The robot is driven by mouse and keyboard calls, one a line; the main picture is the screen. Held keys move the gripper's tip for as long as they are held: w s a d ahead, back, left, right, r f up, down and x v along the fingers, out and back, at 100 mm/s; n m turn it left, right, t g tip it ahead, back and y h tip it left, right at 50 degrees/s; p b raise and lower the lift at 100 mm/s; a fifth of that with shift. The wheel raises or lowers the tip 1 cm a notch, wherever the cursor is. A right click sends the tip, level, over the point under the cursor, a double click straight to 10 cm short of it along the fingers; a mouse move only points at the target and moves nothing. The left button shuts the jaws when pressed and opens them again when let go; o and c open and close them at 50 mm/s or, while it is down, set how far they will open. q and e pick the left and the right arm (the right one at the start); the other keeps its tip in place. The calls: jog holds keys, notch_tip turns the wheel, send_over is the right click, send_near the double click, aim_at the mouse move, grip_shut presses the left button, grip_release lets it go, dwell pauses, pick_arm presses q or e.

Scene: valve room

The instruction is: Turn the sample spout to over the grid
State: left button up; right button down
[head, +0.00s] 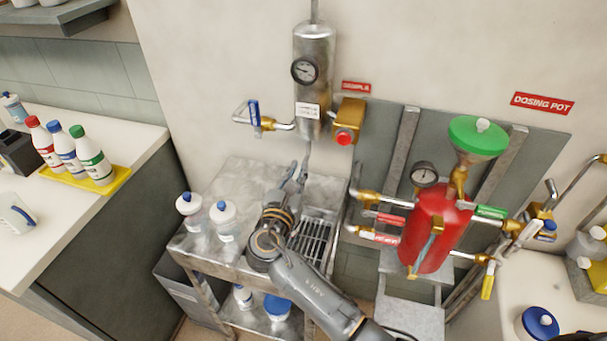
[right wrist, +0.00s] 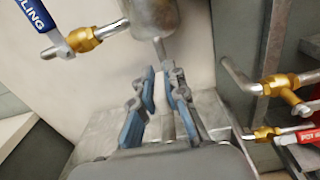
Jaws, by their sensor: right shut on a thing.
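The sample spout (head: 308,152) is a thin grey pipe under the steel sample cylinder (head: 313,75). In the right wrist view the spout (right wrist: 160,50) runs down from the cylinder's bottom to between my fingers. My right gripper (head: 298,172) is shut on the spout; its blue-grey fingers (right wrist: 163,85) stand on both sides of it. The fingers and wrist hide the spout's lower end. The grid (head: 316,238), dark slats in the steel bench top, lies to the right of my right wrist. My left gripper is not in view.
Two clear bottles (head: 222,218) with white and blue tops stand on the bench (head: 243,180), left of my wrist. A blue-handled valve (head: 253,113) and a brass block with a red button (head: 344,137) flank the cylinder. The red dosing pot (head: 436,225) stands to the right.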

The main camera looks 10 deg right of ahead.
jog(key=shift+a+r, duration=0.1)
dwell(0.5)
jog(key=c, duration=1.4)
grip_release()
jog(key=shift+w, duration=0.1)
jog(key=shift+o, duration=0.2)
jog(key=v, duration=1.2)
jog(key=shift+a, duration=0.3)
jog(key=shift+w, duration=0.15)
